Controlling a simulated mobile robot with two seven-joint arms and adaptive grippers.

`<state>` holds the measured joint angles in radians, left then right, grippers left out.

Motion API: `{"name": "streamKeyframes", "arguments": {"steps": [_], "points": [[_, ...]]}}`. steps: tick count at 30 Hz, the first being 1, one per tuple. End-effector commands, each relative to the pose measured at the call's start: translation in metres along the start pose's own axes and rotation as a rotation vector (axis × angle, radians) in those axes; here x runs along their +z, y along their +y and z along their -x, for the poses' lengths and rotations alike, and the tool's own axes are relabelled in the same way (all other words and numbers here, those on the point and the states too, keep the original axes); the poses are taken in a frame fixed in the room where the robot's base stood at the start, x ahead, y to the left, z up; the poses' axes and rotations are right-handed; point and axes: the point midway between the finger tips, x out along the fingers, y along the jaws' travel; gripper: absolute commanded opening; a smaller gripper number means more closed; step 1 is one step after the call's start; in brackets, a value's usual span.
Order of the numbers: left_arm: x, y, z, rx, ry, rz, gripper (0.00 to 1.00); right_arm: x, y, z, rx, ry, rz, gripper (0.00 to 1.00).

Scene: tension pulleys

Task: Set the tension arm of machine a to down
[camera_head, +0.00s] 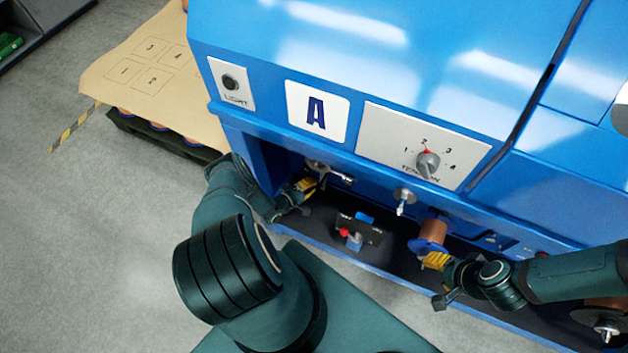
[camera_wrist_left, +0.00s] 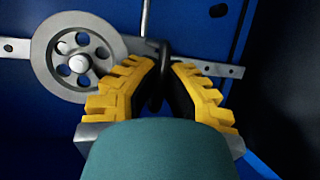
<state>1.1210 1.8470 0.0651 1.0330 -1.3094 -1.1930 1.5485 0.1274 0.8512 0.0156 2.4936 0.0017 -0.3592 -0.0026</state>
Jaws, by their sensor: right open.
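Machine A is blue, with a white "A" plate (camera_head: 318,112). In its low bay, the grey tension arm (camera_head: 343,178) with its pulley shows just beyond my left gripper (camera_head: 311,185). In the left wrist view, the arm is a flat bar with holes (camera_wrist_left: 226,70), lying nearly level across the picture, with a spoked pulley wheel (camera_wrist_left: 78,60). The yellow fingertips of my left gripper (camera_wrist_left: 163,66) stand on either side of a dark, handle-like part (camera_wrist_left: 157,92); whether they grip it is unclear. My right gripper (camera_head: 437,261) is open beside a copper spool (camera_head: 434,230).
A tension dial (camera_head: 428,163) and a light button (camera_head: 230,82) are on the front panel. A small block with a red knob (camera_head: 345,232) sits in the bay. A cardboard sheet (camera_head: 150,75) on a dark pallet lies left of the machine. Grey floor is clear at left.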

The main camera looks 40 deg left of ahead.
Motion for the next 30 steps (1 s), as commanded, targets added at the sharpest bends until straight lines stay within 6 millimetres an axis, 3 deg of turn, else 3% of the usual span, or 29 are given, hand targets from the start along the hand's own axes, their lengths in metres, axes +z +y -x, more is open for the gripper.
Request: {"name": "streamKeyframes", "arguments": {"steps": [7,10,22,30], "points": [[0.002,-0.005,0.003,-0.012,-0.003,0.003,0.0,0.0,0.0,0.0,0.0,0.0,0.0,0.47],[0.003,-0.005,0.003,-0.013,-0.003,0.003,0.38,0.0,0.0,0.0,0.0,0.0,0.0,0.47],[0.001,-0.004,0.008,-0.01,0.0,0.001,0.39,0.0,0.0,0.0,0.0,0.0,0.0,0.47],[0.001,-0.004,0.053,-0.013,0.001,0.004,0.39,0.0,0.0,0.0,0.0,0.0,0.0,0.47]]}}
